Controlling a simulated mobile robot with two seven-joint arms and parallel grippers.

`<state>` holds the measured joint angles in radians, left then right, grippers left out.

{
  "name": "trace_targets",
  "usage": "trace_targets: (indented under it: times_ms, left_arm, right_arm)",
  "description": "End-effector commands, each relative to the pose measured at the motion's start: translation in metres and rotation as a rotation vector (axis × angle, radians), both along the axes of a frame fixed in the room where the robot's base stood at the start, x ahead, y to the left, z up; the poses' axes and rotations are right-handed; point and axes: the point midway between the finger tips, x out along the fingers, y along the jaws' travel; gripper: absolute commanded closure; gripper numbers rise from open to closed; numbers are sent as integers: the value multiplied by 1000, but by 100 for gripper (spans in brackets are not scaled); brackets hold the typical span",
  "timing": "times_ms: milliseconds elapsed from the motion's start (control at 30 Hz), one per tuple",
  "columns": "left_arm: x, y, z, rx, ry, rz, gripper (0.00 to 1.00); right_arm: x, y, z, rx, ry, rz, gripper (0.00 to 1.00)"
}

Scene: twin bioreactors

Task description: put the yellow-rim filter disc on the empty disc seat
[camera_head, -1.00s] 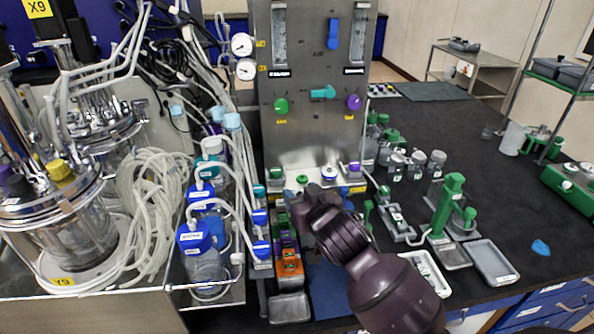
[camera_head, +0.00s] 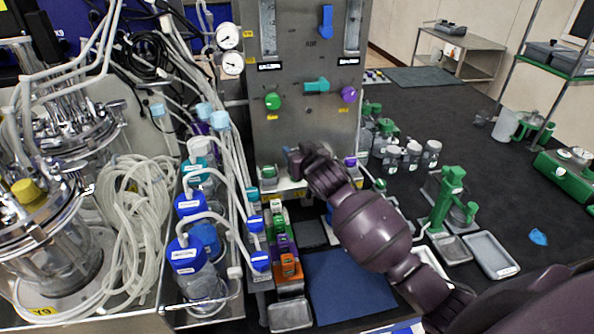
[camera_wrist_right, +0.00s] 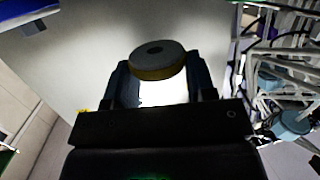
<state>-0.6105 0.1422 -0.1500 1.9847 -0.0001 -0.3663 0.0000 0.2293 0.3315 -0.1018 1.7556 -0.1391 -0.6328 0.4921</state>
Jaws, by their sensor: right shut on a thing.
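The yellow-rim filter disc (camera_wrist_right: 158,62) shows in the wrist view as a grey-topped round disc with a central hole and a yellow side. It sits between the two dark fingers of my right gripper (camera_wrist_right: 156,82), which is shut on it. In the head view my right gripper (camera_head: 294,157) is close in front of the lower part of the steel panel (camera_head: 305,125), and the disc is hidden or too small to make out. I cannot make out the empty disc seat; my gripper and arm cover the middle of the panel's ledge. My left gripper is not in view.
The ledge has a green-topped fitting (camera_head: 268,172) left of my gripper and a purple-topped one (camera_head: 350,162) to its right. Blue-capped bottles (camera_head: 187,255) with tubing stand left. A blue mat (camera_head: 345,290) lies below. A green stand (camera_head: 440,205) is on the right.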

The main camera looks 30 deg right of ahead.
Motion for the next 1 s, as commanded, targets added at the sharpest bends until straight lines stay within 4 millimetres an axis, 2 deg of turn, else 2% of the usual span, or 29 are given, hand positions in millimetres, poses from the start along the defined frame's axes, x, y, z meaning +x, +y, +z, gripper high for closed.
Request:
trace_targets:
  times_ms: [100, 267, 533, 933, 967, 1000]
  left_arm:
    - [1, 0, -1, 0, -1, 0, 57]
    - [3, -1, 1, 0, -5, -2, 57]
    - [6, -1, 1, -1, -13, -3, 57]
    - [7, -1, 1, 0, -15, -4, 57]
    - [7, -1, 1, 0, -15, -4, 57]
    - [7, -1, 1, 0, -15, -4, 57]
  right_arm:
    - [0, 0, -15, 0, 1, 0, 71]
    - [0, 1, -23, 0, 0, 1, 71]
    - [0, 1, -55, 0, 1, 0, 71]
    - [0, 1, -60, 0, -1, 1, 71]
    - [0, 1, -60, 0, -1, 1, 48]
    - [0, 1, -60, 0, -1, 1, 42]
